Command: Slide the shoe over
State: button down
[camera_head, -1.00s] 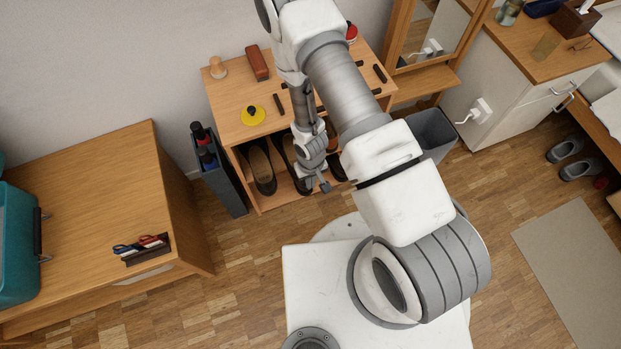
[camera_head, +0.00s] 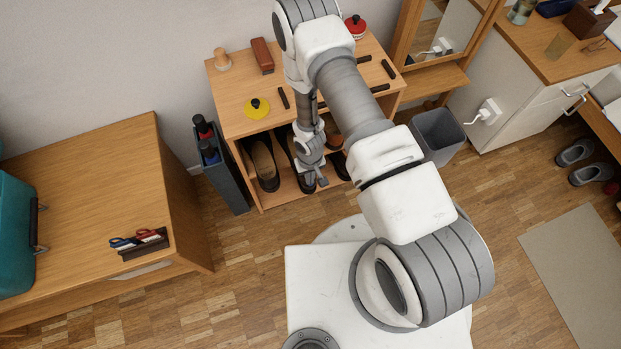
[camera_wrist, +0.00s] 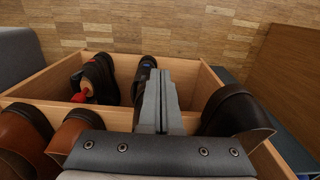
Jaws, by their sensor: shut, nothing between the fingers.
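Several shoes stand in the open-fronted wooden shoe cabinet (camera_head: 236,124). A dark shoe with a tan inside (camera_head: 265,166) is at the left of the lower opening in the head view; a second dark shoe (camera_head: 295,160) is partly hidden by my gripper. My gripper (camera_head: 322,181) is shut and empty, low at the opening. In the wrist view, its fingers (camera_wrist: 162,85) lie between a dark shoe at the centre (camera_wrist: 146,72) and a dark shoe at the right (camera_wrist: 232,108). I cannot tell whether they touch either.
Brown shoes (camera_wrist: 25,130) and a black shoe with a red part (camera_wrist: 98,75) are at the left in the wrist view. A yellow disc (camera_head: 257,108) and a red brush (camera_head: 263,55) lie on the cabinet top. A grey bin (camera_head: 437,135) stands to the right.

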jog(key=w, duration=0.1)
jog(key=w+b, duration=0.1)
jog(key=shift+w+a+f+b, duration=0.15)
jog(key=shift+w+a+b, duration=0.15)
jog(key=shift+w+a, duration=0.25)
jog(key=shift+w, duration=0.3)
jog(key=shift+s, duration=0.15)
